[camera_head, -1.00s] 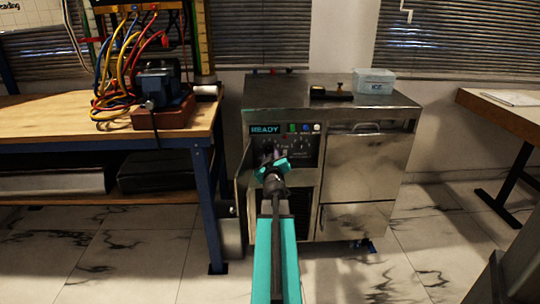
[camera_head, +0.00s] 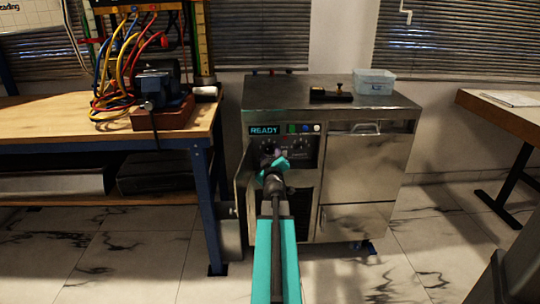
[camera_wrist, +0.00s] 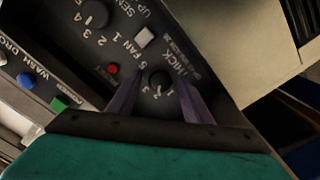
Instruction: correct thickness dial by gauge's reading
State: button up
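The thickness dial (camera_wrist: 158,81) is a small black knob beside the partly readable label "THICK" and a ring of numbers in the wrist view. I cannot make out exactly where its pointer stands. My gripper (camera_wrist: 157,88) has its two dark fingers apart, one on each side of the dial; contact is not clear. In the head view my gripper (camera_head: 277,158) is at the control panel (camera_head: 307,151) of a steel machine and hides part of it. A small black instrument with a brass knob (camera_head: 331,96), possibly the gauge, lies on the machine top; its reading is not legible.
Close to the dial are a red button (camera_wrist: 112,69), a white square switch (camera_wrist: 144,37) and another black knob (camera_wrist: 96,14). A "READY" display (camera_head: 264,130) is lit. A clear blue-tinted box (camera_head: 375,81) stands on top. A wooden workbench (camera_head: 60,126) is at left.

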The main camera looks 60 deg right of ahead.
jog(key=shift+a, duration=0.15)
jog(key=p+v, duration=0.2)
jog(key=v, duration=0.3)
jog(key=shift+a+r, duration=0.15)
dwell(0.5)
jog(key=p, duration=0.5)
jog(key=shift+s+a+p, duration=0.1)
jog(key=shift+a+p, duration=0.25)
jog(key=shift+a, duration=0.05)
jog(key=p, duration=0.3)
jog(key=shift+s+a, duration=0.25)
jog(key=shift+a, duration=0.05)
jog(key=p, duration=0.2)
jog(key=s+p, duration=0.1)
jog(key=p, duration=0.1)
jog(key=shift+a+p, duration=0.3)
jog(key=shift+p+v, duration=2.8)
jog(key=shift+p, duration=1.45)
jog(key=shift+s, duration=0.1)
